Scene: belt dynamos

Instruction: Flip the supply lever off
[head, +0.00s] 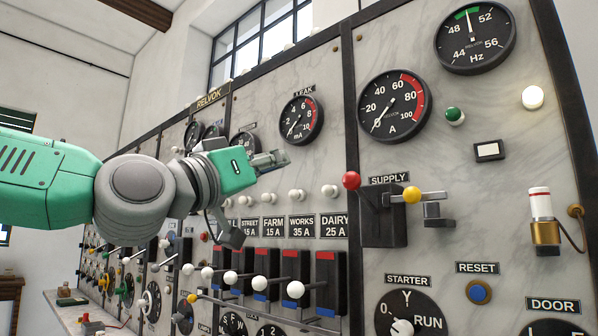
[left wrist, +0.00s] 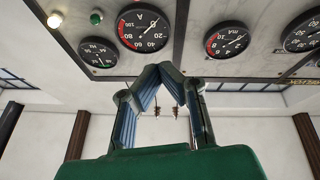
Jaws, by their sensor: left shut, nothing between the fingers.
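The supply switch is a black block (head: 383,228) on the marble panel under a SUPPLY label (head: 389,179). A lever with a red knob (head: 351,180) sticks out from it toward the upper left. A yellow knob (head: 412,195) sits on a metal bar at its right, near a grey bracket (head: 437,214). My left gripper (head: 284,157) is shut and empty, left of and a little above the red knob, apart from it. In the left wrist view its fingers (left wrist: 168,68) meet at the tips. The supply lever is not visible there. My right gripper is not in view.
Below my left gripper are several feeder levers with white knobs (head: 295,289) jutting from the panel. A starter dial (head: 404,322) and reset button (head: 478,292) lie under the supply switch. An ammeter (head: 393,106) is above it. The space between gripper and red knob looks clear.

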